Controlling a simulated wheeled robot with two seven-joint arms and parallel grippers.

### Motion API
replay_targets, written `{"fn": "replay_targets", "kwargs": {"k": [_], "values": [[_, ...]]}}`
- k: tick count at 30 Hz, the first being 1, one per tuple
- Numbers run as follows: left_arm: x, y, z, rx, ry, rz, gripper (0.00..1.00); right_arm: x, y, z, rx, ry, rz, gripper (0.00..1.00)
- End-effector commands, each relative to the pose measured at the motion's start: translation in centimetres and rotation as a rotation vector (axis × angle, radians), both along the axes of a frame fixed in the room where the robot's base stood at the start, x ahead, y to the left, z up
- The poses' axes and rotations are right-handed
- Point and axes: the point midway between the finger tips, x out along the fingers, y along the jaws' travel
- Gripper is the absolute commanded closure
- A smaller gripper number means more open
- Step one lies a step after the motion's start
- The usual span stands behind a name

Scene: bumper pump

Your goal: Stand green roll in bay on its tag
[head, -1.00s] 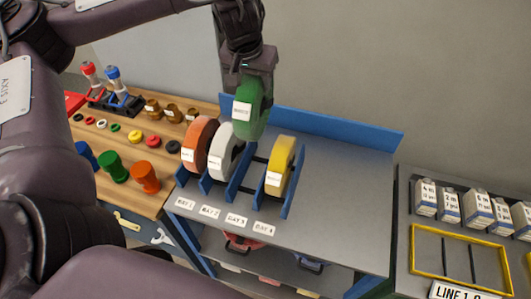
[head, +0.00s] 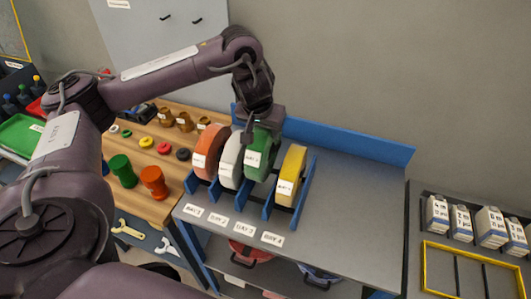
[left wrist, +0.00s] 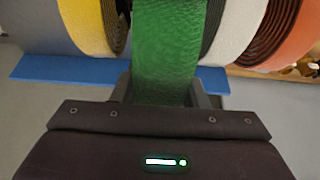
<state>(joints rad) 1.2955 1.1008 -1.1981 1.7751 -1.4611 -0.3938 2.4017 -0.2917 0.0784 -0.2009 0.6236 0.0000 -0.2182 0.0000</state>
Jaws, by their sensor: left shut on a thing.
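The green roll (head: 262,158) stands upright in the blue rack (head: 270,203), between the white roll and the yellow roll, in line with the BAY 3 tag (head: 244,229). My left gripper (head: 262,128) comes from above and is shut on the green roll. In the left wrist view the green roll (left wrist: 168,50) runs between the two fingers. The green roll's lower edge is partly hidden, so I cannot tell whether it touches the rack floor. My right gripper is not in view.
An orange roll (head: 208,150), a white roll (head: 231,160) and a yellow roll (head: 291,175) stand close on either side. The grey bench top (head: 350,195) to the right is clear. A wooden table (head: 150,190) with coloured knobs is at the left.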

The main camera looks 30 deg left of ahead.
Motion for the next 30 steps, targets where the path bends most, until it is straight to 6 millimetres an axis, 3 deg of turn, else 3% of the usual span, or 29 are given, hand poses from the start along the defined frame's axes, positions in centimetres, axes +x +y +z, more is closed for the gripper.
{"fn": "replay_targets", "kwargs": {"k": [1,5,11,18,30], "values": [[0.1,-0.1,-1.5,-0.004,-0.005,0.001,1.0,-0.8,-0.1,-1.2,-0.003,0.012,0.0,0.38],[0.2,-0.1,-2.9,-0.004,-0.007,0.0,1.0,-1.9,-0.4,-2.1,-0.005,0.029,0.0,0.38],[0.2,-0.1,-3.9,-0.002,-0.009,0.0,1.0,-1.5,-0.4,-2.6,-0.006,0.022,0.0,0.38],[0.2,-0.1,-6.9,-0.003,-0.007,0.0,1.0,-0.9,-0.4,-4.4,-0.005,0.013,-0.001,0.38],[0.2,0.0,-7.2,-0.003,-0.01,0.001,1.0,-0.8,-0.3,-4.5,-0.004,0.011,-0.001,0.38]]}}
